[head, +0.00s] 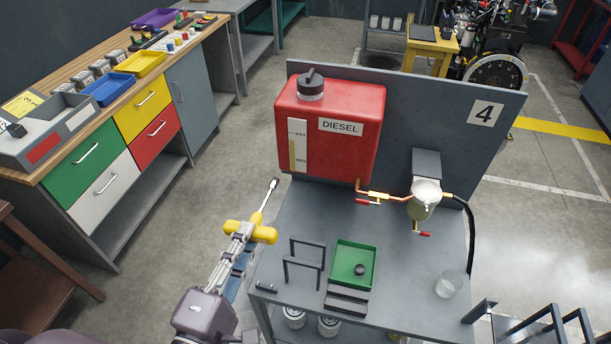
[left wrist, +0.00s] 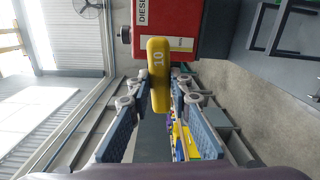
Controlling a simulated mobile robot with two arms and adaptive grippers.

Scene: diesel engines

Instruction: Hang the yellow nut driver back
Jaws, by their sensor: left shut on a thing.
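The yellow nut driver (head: 264,234) has a yellow cross handle and a thin metal shaft that points up and to the right in the head view. My left gripper (head: 245,231) is shut on its handle and holds it in the air, left of the grey workbench. In the left wrist view, the handle (left wrist: 158,75) carries the number 10 and sits between the two fingers of my left gripper (left wrist: 158,95). Its shaft is hidden there. My right gripper is not in view.
The grey workbench (head: 400,290) bears a red diesel tank (head: 345,150), a fuel filter (head: 424,200), a green tray (head: 343,263), a dark frame (head: 305,264) and a clear cup (head: 449,284). A drawer bench (head: 175,58) stands at left. Open floor lies between the benches.

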